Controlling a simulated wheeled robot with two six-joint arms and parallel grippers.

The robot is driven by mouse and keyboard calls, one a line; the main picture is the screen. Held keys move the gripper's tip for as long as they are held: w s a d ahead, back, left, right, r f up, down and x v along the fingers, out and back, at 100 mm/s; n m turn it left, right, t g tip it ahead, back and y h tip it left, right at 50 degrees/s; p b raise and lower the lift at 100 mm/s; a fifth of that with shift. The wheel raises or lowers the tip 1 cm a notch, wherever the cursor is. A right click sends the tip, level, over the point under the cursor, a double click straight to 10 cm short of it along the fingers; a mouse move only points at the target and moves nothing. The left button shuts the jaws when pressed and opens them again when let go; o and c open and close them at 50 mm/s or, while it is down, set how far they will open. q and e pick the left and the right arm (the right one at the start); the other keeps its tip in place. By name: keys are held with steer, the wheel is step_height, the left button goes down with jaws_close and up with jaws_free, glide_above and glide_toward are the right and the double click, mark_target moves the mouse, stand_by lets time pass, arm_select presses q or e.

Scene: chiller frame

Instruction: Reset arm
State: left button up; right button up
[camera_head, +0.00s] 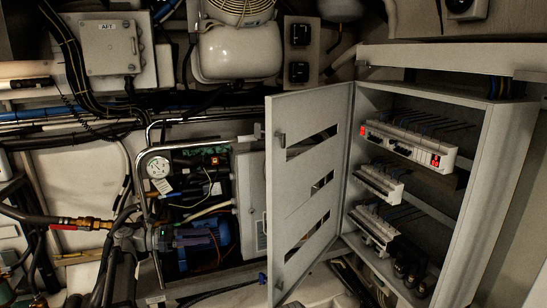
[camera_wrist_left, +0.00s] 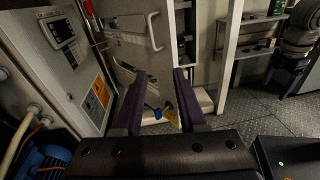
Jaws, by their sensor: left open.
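My left gripper (camera_head: 207,238) shows in the head view at the left of centre, in front of the blue motor (camera_head: 222,254) of the chiller frame (camera_head: 142,188). Its dark purple fingers point to the right. In the left wrist view the two fingers of the left gripper (camera_wrist_left: 160,74) stand apart with nothing held between them. A blue and yellow item (camera_wrist_left: 168,115) shows beyond the gap, apparently farther back. The blue motor also shows at the lower left of the wrist view (camera_wrist_left: 45,160).
An open grey cabinet door (camera_head: 300,180) stands right of the chiller frame. The cabinet (camera_head: 500,170) holds rows of breakers (camera_head: 405,140). A round gauge (camera_head: 158,167), hoses and a red-handled valve (camera_head: 80,224) are close by. Textured floor (camera_wrist_left: 245,110) is open in the wrist view.

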arm_select(q)
steer(key=s+d+f+m+g+y+p, duration=0.25)
steer(key=s+d+f+m+y, duration=0.2)
steer(key=s+d, duration=0.35)
steer(key=s+d+f+m+g+y+p, duration=0.25)
steer(key=s+d+f+m, duration=0.35)
steer(key=d, duration=0.4)
steer(key=s+a+f+m+y+p, duration=0.1)
steer(key=s+m+y+p, duration=0.2)
steer(key=s+m+y, duration=0.8)
steer(key=s+m, duration=0.2)
steer(key=s, duration=0.3)
steer(key=shift+s+a+t, duration=0.25)
steer(key=shift+t, duration=0.05)
